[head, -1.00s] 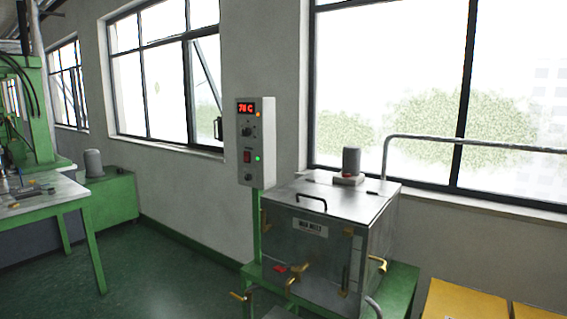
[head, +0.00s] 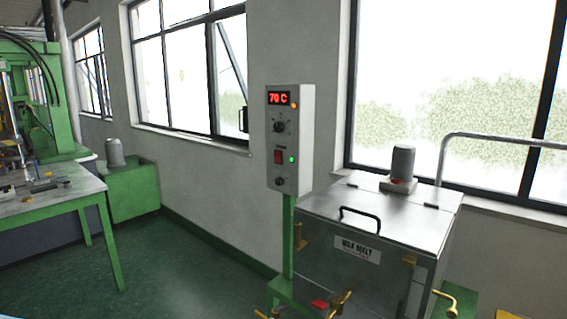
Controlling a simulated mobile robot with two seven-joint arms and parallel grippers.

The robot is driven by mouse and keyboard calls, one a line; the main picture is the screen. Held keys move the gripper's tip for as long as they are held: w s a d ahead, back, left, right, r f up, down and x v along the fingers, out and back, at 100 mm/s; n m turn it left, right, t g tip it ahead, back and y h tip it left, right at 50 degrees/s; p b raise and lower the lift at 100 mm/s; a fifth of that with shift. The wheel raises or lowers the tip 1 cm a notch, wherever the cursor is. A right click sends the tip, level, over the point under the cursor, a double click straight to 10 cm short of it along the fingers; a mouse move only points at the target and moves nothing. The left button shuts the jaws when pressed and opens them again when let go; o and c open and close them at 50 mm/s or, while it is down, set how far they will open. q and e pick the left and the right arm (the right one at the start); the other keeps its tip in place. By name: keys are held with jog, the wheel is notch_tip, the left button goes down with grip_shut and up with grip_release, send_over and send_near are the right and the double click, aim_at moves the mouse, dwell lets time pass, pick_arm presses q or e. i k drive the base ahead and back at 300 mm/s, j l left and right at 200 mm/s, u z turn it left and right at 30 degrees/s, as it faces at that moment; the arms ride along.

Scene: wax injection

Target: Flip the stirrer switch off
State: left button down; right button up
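A grey control box (head: 290,140) stands on a green post beside the wax melt tank. Its red display (head: 278,98) reads 70 C, with an orange light beside it. Below the display is a black knob (head: 279,127). Under the knob is a red rocker switch (head: 278,157) with a lit green lamp (head: 292,160) beside it. A small round dark control (head: 279,182) sits at the bottom of the box. Which way the rocker is tipped is too small to tell. Neither of my grippers is in view.
The steel wax melt tank (head: 340,258) stands right of the box, with a grey motor (head: 402,165) on its lid and brass valves low in front. A green-legged table (head: 50,205) and a green machine (head: 65,110) stand at left. Green floor (head: 185,275) between them is clear.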

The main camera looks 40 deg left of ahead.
aim_at(278, 158)
jog(key=i+j, duration=0.2)
jog(key=j, duration=0.15)
jog(key=i+j, duration=0.15)
jog(key=j, duration=0.2)
jog(key=i+j+z, duration=0.1)
jog(key=j, duration=0.3)
jog(key=i+j, duration=0.25)
jog(key=i+j+z, duration=0.1)
jog(key=j, duration=0.35)
jog(key=i, duration=0.1)
